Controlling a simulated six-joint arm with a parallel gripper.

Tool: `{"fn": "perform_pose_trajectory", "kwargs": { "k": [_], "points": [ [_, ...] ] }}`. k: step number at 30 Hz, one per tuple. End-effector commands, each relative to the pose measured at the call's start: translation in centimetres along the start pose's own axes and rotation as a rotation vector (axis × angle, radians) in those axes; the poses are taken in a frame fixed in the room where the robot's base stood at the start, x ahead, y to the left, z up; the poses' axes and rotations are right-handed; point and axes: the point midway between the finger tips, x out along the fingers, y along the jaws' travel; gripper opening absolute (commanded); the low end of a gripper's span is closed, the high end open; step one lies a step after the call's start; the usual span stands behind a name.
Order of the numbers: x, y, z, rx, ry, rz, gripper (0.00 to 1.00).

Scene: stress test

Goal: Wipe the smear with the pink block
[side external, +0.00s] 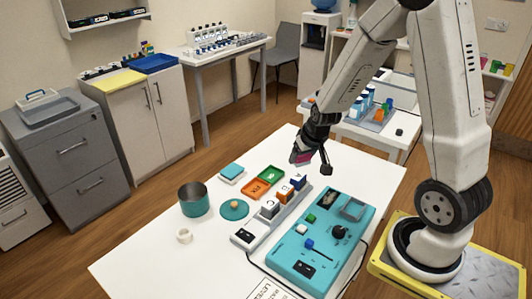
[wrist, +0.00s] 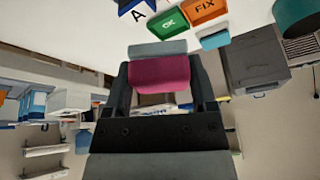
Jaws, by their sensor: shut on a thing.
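My gripper (side external: 312,160) is shut on the pink block (side external: 301,157) and holds it above the far part of the white table (side external: 135,262). In the wrist view, the pink block (wrist: 160,75) sits between the two dark fingers of my gripper (wrist: 160,92). A grey-teal layer shows along the block's far edge. I cannot make out the smear in either view; it may be hidden or too faint to tell.
Below my gripper stand a grey rack with lettered blocks (side external: 270,208) and a teal panel (side external: 315,250) with knobs. Green (side external: 271,174) and orange (side external: 256,188) trays, a teal pot (side external: 194,202), a teal disc (side external: 234,209) and a white cup (side external: 184,236) stand left.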

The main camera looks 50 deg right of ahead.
Motion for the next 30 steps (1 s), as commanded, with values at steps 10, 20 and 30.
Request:
{"fn": "perform_pose_trajectory", "kwargs": {
  "k": [10, 20, 30],
  "points": [
    [0.9, 8.4, 4.2, 0.223, 0.002, 0.119, 0.26],
    [0.9, 10.7, 5.8, 0.29, 0.002, 0.163, 0.26],
    [1.9, 10.8, 6.2, 0.289, -0.001, 0.166, 0.26]
  ]
}}
